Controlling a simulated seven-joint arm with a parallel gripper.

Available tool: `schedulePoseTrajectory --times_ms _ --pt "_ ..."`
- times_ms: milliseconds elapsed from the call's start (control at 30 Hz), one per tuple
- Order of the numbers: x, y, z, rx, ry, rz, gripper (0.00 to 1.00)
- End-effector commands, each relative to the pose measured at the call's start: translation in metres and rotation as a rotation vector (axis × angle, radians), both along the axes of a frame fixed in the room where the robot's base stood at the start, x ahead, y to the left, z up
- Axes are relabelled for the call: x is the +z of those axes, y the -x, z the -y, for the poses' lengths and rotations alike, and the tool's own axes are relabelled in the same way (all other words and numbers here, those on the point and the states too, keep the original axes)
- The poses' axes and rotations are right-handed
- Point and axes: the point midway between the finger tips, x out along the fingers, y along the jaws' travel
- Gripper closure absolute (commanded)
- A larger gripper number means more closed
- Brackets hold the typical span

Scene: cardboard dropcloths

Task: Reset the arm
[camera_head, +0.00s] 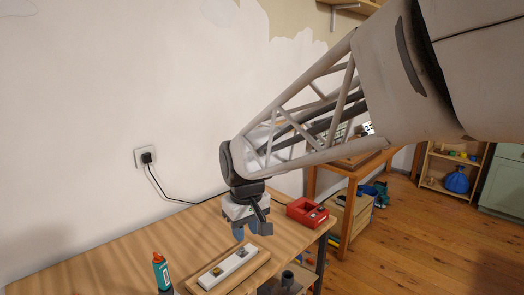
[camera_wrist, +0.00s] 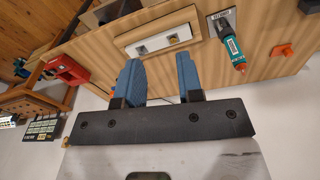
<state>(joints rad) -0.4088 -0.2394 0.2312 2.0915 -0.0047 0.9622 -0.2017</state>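My gripper (camera_head: 246,233) hangs from my arm over the wooden workbench (camera_head: 120,257), behind the tray with the white panel. In the wrist view, its two blue fingers (camera_wrist: 158,60) stand apart with nothing between them. The gripper is open and touches nothing that I can see. My arm reaches in from the upper right of the head view, and its lattice link hides part of the wall and the far table.
A wooden tray (camera_head: 258,269) holds a white panel (camera_head: 228,268). A teal bottle with an orange cap (camera_head: 161,271) stands left of it. A red box (camera_head: 307,213) sits near the bench's right end. A black plug with a cable (camera_head: 147,158) is on the wall behind.

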Motion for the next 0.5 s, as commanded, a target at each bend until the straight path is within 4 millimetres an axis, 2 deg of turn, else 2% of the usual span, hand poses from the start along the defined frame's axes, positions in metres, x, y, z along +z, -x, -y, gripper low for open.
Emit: schedulePoseTrajectory --times_ms 33,100,500 --pt "0.004 0.008 0.018 -0.034 -0.004 0.008 0.66" --pt "0.007 0.02 0.039 -0.079 -0.009 0.016 0.66" --pt "0.013 0.099 0.141 -0.329 -0.033 0.065 0.66"
